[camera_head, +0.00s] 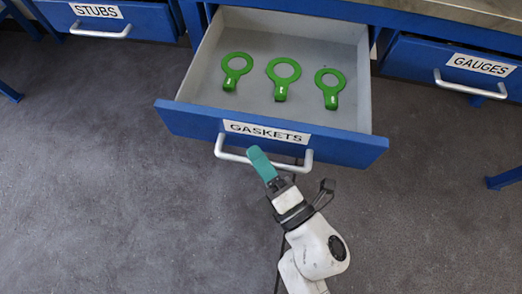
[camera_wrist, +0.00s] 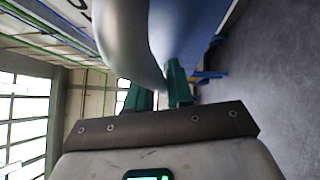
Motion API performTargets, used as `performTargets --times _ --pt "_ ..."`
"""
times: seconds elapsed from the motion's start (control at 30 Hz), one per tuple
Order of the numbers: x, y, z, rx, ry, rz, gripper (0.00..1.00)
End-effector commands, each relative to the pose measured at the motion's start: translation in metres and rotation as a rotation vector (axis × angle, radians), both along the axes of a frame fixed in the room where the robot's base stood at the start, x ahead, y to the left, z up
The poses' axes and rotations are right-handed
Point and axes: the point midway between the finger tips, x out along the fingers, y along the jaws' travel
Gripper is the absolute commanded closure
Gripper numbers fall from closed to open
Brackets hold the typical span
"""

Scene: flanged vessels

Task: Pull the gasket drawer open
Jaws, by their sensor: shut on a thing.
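The gasket drawer (camera_head: 290,134) has a blue front with a GASKETS label and stands pulled out from the bench. Inside its grey tray lie three green ring gaskets with tabs: left (camera_head: 236,70), middle (camera_head: 283,78) and right (camera_head: 329,87). The drawer's silver bar handle (camera_head: 232,155) runs along the front below the label. My gripper (camera_head: 258,158), with teal fingers, is shut on the handle near its middle. In the wrist view the handle (camera_wrist: 128,40) shows large and close, passing down between the green fingers (camera_wrist: 157,92).
A closed STUBS drawer (camera_head: 140,22) is at the upper left and a GAUGES drawer (camera_head: 440,68) at the right, each with a silver handle. Blue bench legs show at both sides. The grey floor (camera_head: 110,200) in front is clear.

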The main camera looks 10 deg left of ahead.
Motion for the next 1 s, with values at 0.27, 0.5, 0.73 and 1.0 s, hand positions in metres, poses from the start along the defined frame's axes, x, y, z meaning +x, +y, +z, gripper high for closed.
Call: performTargets --times 0.27,0.5,0.73,1.0 --pt "0.000 -0.001 -0.002 -0.002 0.004 -0.003 1.00" --pt "0.000 -0.001 -0.001 -0.001 0.003 -0.002 0.61" --pt "0.000 0.000 -0.001 0.000 0.002 -0.001 0.58" --pt "-0.016 -0.016 -0.004 -0.001 0.006 -0.003 0.58"
